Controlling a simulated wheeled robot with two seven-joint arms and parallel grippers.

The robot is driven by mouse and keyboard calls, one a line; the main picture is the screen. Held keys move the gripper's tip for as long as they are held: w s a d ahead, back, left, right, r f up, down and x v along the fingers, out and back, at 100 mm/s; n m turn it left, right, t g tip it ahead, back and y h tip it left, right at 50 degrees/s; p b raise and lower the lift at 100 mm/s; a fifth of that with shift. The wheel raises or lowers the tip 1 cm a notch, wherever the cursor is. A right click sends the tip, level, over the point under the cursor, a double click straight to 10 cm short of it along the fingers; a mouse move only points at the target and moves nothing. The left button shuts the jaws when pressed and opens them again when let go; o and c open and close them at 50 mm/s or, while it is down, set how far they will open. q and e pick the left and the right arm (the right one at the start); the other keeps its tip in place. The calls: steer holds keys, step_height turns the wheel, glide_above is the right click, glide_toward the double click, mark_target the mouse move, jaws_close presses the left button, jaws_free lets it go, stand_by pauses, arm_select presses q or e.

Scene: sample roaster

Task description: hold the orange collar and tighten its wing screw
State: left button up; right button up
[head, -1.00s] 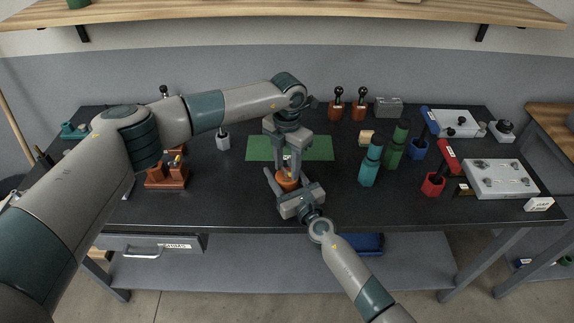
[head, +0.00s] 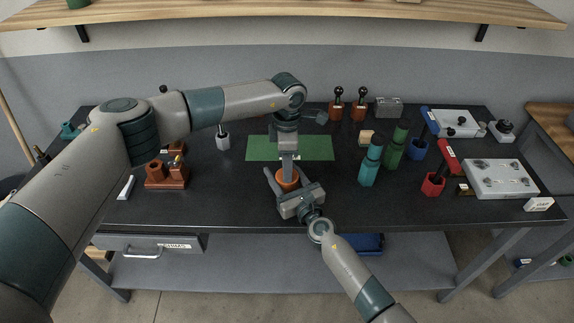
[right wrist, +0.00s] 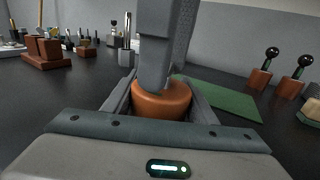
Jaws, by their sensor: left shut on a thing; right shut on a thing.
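The orange collar (head: 288,181) stands on the black bench near its front edge. My right gripper (head: 286,180) reaches in from the front, with one finger on each side of the collar, shut on it. In the right wrist view the collar (right wrist: 161,100) sits between the right fingers. My left gripper (head: 287,168) points straight down over the collar, its fingers close together at the collar's top. It also shows in the right wrist view (right wrist: 152,85). The wing screw is hidden behind the left fingers, which appear shut on it.
A green mat (head: 318,148) lies just behind the collar. A brown block stand (head: 168,178) is at the left. Teal (head: 369,168) and green (head: 394,151) bottle-like objects stand to the right, with a red cup (head: 433,184) beyond.

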arm_select(q)
steer(key=shift+m, duration=0.3)
steer(key=o, duration=1.1)
steer(key=shift+c, duration=0.2)
step_height(320, 180, up, 12)
stand_by(0.5)
